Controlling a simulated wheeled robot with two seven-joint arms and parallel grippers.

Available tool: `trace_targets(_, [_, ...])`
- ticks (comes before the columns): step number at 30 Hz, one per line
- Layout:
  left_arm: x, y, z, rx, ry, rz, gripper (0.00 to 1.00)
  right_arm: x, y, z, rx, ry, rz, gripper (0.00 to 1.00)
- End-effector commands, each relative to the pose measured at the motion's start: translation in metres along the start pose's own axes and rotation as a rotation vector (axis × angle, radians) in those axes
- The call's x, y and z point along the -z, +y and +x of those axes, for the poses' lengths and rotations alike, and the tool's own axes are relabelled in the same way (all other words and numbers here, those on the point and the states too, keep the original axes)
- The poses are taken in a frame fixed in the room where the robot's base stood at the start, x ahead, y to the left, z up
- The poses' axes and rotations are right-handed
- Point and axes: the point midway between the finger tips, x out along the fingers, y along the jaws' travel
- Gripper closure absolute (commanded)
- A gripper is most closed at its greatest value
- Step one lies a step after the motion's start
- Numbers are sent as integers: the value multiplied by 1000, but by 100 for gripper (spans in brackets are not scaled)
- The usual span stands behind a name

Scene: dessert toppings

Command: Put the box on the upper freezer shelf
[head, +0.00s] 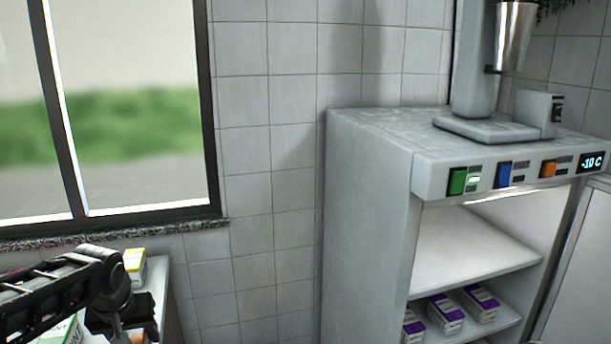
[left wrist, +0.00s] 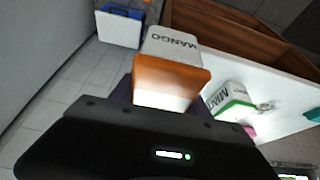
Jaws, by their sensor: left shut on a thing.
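My left gripper (head: 124,328) is at the lower left of the head view, by the counter. In the left wrist view the left gripper (left wrist: 158,108) is shut on an orange and white box marked MANGO (left wrist: 170,70). Only a small orange part of what looks like this box (head: 138,336) shows in the head view, at the bottom edge. The freezer (head: 365,200) stands at the right with its front open. Its upper shelf (head: 470,245) looks empty in the part I see. My right gripper is not in view.
Several purple and white boxes (head: 445,312) stand on the lower freezer shelf. A yellow-topped box (head: 134,262) and a green and white MINT box (left wrist: 232,98) are on the counter (left wrist: 275,82). A blue and white container (left wrist: 118,27) shows in the left wrist view.

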Motion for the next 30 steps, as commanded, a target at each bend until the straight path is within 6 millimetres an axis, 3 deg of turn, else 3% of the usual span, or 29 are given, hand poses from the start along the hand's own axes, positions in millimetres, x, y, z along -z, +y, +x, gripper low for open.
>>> trace_targets(8, [-22, 59, 39, -43, -2, 101, 100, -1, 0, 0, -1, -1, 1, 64])
trace_targets(15, [-65, 124, 72, -104, -1, 250, 100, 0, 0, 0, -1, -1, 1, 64])
trace_targets(18, [-81, 142, 80, -126, 1, 303, 100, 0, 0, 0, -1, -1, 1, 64])
trace_targets(22, [-87, 156, 80, -139, 4, 329, 100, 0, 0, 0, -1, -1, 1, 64])
trace_targets(30, [-87, 157, 80, -139, 3, 331, 100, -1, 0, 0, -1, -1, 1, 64])
